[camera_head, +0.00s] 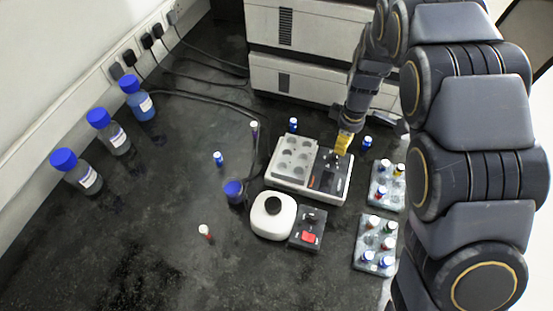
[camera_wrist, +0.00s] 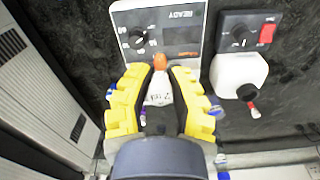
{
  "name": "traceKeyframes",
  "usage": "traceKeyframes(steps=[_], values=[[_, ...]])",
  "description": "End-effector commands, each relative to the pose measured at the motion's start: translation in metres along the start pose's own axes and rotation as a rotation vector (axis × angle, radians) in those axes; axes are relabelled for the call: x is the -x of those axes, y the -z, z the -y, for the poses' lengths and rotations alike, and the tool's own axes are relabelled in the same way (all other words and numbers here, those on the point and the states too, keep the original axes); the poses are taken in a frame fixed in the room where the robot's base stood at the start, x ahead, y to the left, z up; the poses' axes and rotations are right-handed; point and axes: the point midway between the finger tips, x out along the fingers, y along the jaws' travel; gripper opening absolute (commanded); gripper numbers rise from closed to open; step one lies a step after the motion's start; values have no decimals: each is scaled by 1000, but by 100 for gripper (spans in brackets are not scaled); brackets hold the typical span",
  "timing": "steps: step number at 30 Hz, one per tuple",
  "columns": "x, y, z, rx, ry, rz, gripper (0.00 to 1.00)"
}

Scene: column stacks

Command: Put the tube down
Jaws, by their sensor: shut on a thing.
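My gripper (camera_wrist: 165,72) has yellow fingers and is shut on a small tube (camera_wrist: 158,92) with an orange cap and a white printed label. The tube lies between the fingers in the wrist view, cap toward the top of the picture. In the head view my gripper (camera_head: 343,145) is over the dark panel side of a white block device (camera_head: 282,181); the held tube cannot be made out there. The wrist view shows this device's panel (camera_wrist: 182,18) with a knob and the word READY beyond the fingertips. Whether the tube touches anything is unclear.
Two racks (camera_head: 360,266) (camera_head: 376,202) with capped tubes stand at the right. Several loose tubes stand around. Blue-capped bottles (camera_head: 117,140) line the left. The front-left bench is mostly clear.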

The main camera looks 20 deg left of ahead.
Motion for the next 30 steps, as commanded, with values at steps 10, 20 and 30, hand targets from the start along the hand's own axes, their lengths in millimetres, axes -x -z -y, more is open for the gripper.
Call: traceKeyframes(steps=[10, 20, 30], values=[[1, 24, 23, 101, 1, 7, 4], [4, 105, 137, 581, -9, 20, 4], [5, 136, 280, 1129, -11, 14, 4]])
